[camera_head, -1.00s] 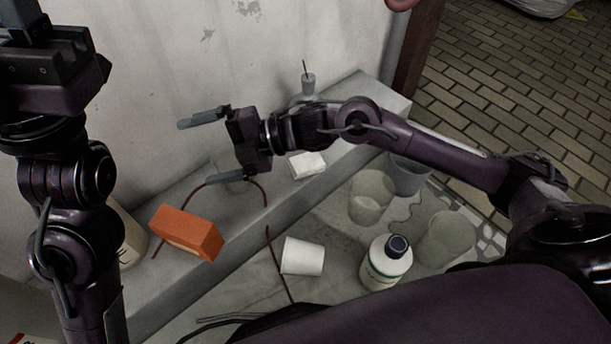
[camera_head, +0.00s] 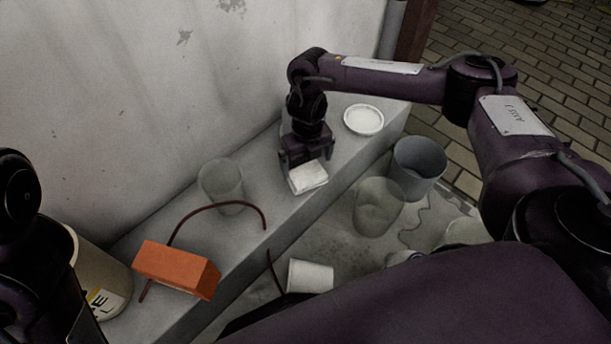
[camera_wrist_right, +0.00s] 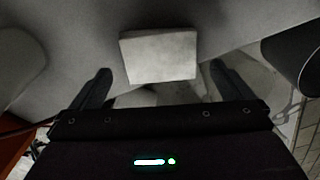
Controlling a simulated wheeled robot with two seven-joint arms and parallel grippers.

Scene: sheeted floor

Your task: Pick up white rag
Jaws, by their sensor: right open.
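The white rag (camera_head: 308,177) lies folded into a small square on the grey ledge. In the right wrist view the rag (camera_wrist_right: 158,55) sits ahead of and between the fingers, not clasped. My right gripper (camera_head: 304,168) points down close over the rag, partly covering its far side. It also shows in the right wrist view (camera_wrist_right: 160,85), with its two fingers spread apart. I cannot tell whether a finger touches the rag. Part of my left arm shows at the left edge, but its gripper is out of frame.
A clear cup (camera_head: 221,183), dark red cable (camera_head: 190,222) and orange brick (camera_head: 178,270) are left of the rag. A white dish (camera_head: 363,120) is to its right. The wall (camera_head: 130,100) rises behind.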

